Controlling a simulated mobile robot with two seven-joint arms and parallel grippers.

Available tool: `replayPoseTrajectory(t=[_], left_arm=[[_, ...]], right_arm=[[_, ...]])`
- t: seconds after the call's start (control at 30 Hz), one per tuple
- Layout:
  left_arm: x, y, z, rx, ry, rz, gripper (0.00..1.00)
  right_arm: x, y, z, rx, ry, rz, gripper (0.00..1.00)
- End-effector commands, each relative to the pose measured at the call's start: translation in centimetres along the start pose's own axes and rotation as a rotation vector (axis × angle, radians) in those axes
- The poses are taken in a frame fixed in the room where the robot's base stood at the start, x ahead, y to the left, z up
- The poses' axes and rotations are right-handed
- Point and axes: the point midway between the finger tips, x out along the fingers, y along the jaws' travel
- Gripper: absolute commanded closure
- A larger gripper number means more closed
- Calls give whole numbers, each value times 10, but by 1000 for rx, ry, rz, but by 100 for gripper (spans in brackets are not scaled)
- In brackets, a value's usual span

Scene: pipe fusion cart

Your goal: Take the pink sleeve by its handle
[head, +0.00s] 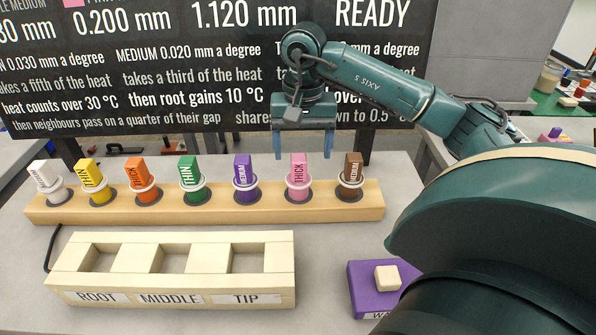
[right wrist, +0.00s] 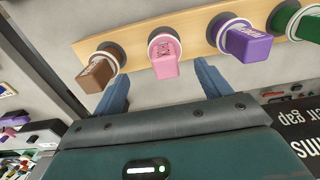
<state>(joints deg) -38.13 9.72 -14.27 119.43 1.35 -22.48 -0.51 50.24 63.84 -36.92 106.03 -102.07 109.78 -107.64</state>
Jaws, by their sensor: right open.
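The pink sleeve (head: 298,176), marked THICK, stands upright in a white-ringed hole of the wooden rack (head: 100,209), between the purple sleeve (head: 243,174) and the brown sleeve (head: 351,174). My right gripper (head: 306,156) is open and empty, with its fingers pointing down just above and behind the pink sleeve in the head view. In the right wrist view the pink sleeve (right wrist: 165,60) shows beyond and between the two blue fingertips (right wrist: 162,78), apart from them. My left gripper is not in view.
White, yellow, orange and green sleeves (head: 190,173) fill the rack's left part. A wooden block (head: 170,297) with empty ROOT, MIDDLE and TIP slots lies in front. A purple block (head: 365,290) with a cream knob sits at right. A black display board (head: 130,80) stands behind.

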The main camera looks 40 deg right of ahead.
Motion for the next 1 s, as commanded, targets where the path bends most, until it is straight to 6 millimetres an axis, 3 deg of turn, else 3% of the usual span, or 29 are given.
replayPoseTrajectory(t=[0.17,0.5,0.77,1.0], left_arm=[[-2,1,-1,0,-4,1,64],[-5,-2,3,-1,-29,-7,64],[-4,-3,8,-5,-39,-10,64],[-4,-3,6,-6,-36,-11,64]], right_arm=[[11,-1,1,-1,-2,1,24],[56,-8,1,0,-1,0,24],[59,-8,1,0,0,-1,24],[59,-8,1,0,0,-1,42]])
